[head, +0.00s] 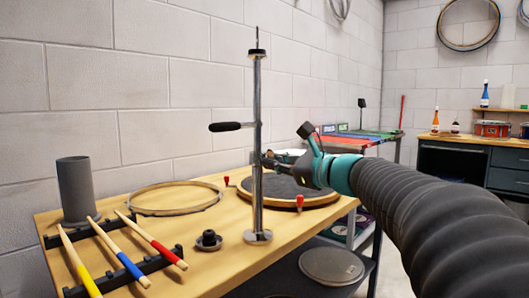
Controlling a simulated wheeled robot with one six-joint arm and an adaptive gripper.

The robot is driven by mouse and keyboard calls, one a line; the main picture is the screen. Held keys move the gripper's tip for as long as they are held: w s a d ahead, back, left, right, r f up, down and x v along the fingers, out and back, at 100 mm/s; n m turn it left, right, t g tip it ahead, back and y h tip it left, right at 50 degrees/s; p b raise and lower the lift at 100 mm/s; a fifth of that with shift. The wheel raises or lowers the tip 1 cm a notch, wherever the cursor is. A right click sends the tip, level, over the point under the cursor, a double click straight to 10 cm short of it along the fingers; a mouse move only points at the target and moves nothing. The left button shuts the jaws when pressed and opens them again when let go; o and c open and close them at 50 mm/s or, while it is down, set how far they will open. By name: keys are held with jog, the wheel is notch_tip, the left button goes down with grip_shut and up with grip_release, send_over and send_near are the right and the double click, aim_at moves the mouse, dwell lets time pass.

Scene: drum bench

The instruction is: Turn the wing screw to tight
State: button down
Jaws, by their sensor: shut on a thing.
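A chrome upright post (258,110) stands on a round foot (258,237) on the wooden bench. A black-handled lever (230,126) sticks out to the left of its upper part. My gripper (271,160) reaches in from the right at mid-height of the post, its fingers shut at a small fitting just beside the post. The wing screw is there between the fingers, but it is too small and covered to make out its wings or how far it is turned.
Behind the post lies a round dark pad (300,190) with red-handled clamps. A wooden hoop (174,198), a grey cylinder (76,190), a black knob-like part (208,240) and colored sticks on a black rack (75,291) occupy the bench's left side. My arm fills the right foreground.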

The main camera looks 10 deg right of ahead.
jog(key=m+p, duration=0.1)
jog(key=m, duration=0.1)
jog(key=shift+m, duration=0.3)
jog(key=shift+a+f+m+p, duration=0.1)
jog(key=shift+m+p, duration=0.45)
jog(key=shift+m, duration=0.95)
jog(key=c, duration=1.2)
grip_release()
jog(key=v, duration=1.2)
